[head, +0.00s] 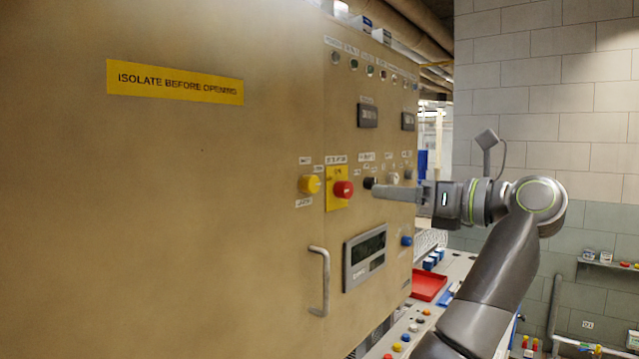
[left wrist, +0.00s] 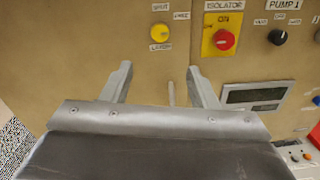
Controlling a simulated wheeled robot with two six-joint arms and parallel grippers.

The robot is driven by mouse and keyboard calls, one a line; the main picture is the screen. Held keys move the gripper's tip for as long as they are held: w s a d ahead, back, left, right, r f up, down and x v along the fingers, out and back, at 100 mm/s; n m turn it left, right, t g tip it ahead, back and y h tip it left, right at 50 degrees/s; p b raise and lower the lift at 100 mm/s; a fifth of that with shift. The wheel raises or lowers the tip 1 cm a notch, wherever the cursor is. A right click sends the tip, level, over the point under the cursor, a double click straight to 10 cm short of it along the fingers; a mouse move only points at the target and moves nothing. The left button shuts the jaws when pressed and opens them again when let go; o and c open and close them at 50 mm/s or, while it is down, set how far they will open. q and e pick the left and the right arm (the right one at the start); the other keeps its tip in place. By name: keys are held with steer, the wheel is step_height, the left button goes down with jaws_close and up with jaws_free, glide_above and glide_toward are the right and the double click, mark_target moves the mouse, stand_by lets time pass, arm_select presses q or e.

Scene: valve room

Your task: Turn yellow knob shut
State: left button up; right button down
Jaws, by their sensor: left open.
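The yellow knob (head: 309,184) is round and sits on the tan cabinet front, left of a red isolator knob (head: 342,189) on a yellow plate. In the left wrist view the yellow knob (left wrist: 160,33) has a label above it that seems to read SHUT. Its pointer direction is too small to tell. My left gripper (head: 376,191) is in front of the panel, to the right of the red knob in the head view. In the left wrist view its two fingers (left wrist: 160,70) are spread and empty, below the yellow knob and apart from it. My right gripper is not in view.
A vertical bar handle (head: 322,282) and a grey display (head: 365,256) are below the knobs. A black knob (left wrist: 277,37) is right of the red one. A red tray (head: 429,286) lies on a bench beyond. The cabinet's left face is bare except for a yellow sign (head: 175,81).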

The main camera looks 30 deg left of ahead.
mark_target(315, 185)
arm_select(q)
steer(key=a+p, duration=0.2)
steer(key=a, duration=0.3)
steer(key=w+a+p, duration=0.1)
steer(key=a+p, duration=0.1)
steer(key=a, duration=0.3)
steer(key=a+p, duration=0.2)
steer(key=a, duration=0.3)
steer(key=shift+w+a+r, duration=0.1)
steer(key=shift+w, duration=0.15)
steer(key=shift+w+a, duration=0.1)
steer(key=shift+a, duration=0.65)
steer(key=shift+d, duration=0.1)
steer(key=shift+c, duration=0.3)
steer(key=c, duration=0.9)
